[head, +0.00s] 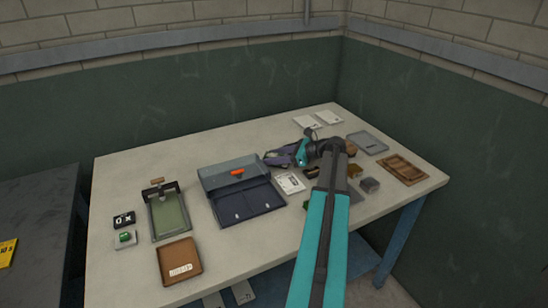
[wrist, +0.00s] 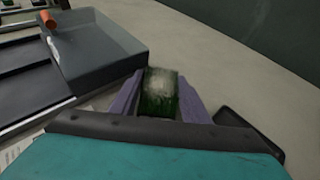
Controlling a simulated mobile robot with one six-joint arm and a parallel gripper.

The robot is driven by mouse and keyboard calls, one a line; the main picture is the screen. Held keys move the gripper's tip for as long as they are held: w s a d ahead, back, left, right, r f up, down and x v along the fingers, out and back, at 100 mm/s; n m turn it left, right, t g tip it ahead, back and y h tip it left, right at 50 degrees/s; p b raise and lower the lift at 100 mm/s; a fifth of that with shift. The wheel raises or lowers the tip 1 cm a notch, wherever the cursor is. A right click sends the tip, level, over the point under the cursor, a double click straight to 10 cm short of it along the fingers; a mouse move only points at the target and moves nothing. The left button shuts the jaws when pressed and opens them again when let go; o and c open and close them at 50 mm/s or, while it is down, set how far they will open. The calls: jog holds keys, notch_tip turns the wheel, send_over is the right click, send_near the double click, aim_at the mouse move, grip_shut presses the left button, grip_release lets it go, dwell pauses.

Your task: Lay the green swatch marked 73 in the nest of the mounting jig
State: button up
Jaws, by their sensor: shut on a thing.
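My gripper (wrist: 158,100) has its purple fingers shut on a green swatch (wrist: 160,88), a grassy piece with a pale, worn patch on its top. No number on it can be read. In the head view my gripper (head: 276,158) is over the table, just behind and right of the grey case, and the swatch cannot be made out there. A frame with a green bed (head: 170,216) and a dark upright clamp at its back end stands on the left part of the table. It may be the mounting jig, but I cannot tell for sure.
A grey case (head: 229,174) with an orange latch lies open mid-table. A brown tray (head: 178,263) with a label is at the front left. A wooden tray (head: 402,169) and a grey tray (head: 368,142) lie at the right, near small blocks. The back left of the table is clear.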

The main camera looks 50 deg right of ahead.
jog(key=shift+f, duration=0.1)
jog(key=o, duration=0.7)
jog(key=shift+o, duration=0.2)
jog(key=b+v, duration=0.1)
jog(key=v, duration=1.1)
jog(key=shift+b, duration=0.3)
